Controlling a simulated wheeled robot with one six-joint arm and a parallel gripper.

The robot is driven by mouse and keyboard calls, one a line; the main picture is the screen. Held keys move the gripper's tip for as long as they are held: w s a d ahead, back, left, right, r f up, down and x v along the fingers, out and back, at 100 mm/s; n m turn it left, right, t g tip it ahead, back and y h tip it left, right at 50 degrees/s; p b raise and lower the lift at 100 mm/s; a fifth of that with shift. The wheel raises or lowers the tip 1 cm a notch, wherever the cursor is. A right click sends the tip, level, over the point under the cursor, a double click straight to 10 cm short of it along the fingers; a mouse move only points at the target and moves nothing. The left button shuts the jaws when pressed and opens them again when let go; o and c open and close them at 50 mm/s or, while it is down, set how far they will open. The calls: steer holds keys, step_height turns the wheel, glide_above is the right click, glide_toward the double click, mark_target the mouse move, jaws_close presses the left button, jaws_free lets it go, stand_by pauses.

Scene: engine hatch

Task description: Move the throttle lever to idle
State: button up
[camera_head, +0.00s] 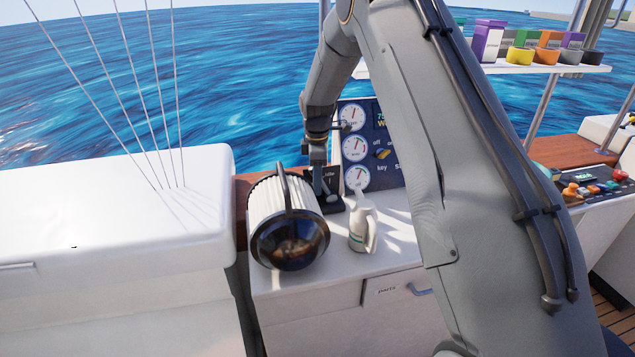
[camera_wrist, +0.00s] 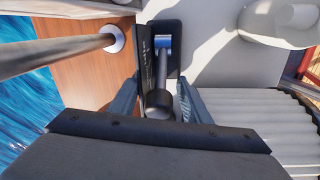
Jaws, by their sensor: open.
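The throttle lever (camera_wrist: 159,101) has a black round knob and a bluish metal part near its foot. It stands on a black plate (camera_wrist: 173,31) with a small white label beside the slot. In the wrist view, the knob lies between the two fingers of my gripper (camera_wrist: 158,104), which are open with a finger on each side. I cannot tell whether either finger touches it. In the head view, my gripper (camera_head: 318,181) points down over the throttle's black base (camera_head: 332,204) behind the lantern. The lever is mostly hidden there.
A ribbed lantern-like cylinder (camera_head: 290,220) with a dark glass front stands close left of the throttle. A white jug-like bottle (camera_head: 362,228) stands to its right. A gauge panel (camera_head: 370,148) rises behind. A metal rail (camera_wrist: 55,50) crosses the left of the wrist view.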

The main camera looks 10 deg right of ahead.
steer(key=shift+w+f, duration=0.1)
steer(key=shift+f, duration=0.8)
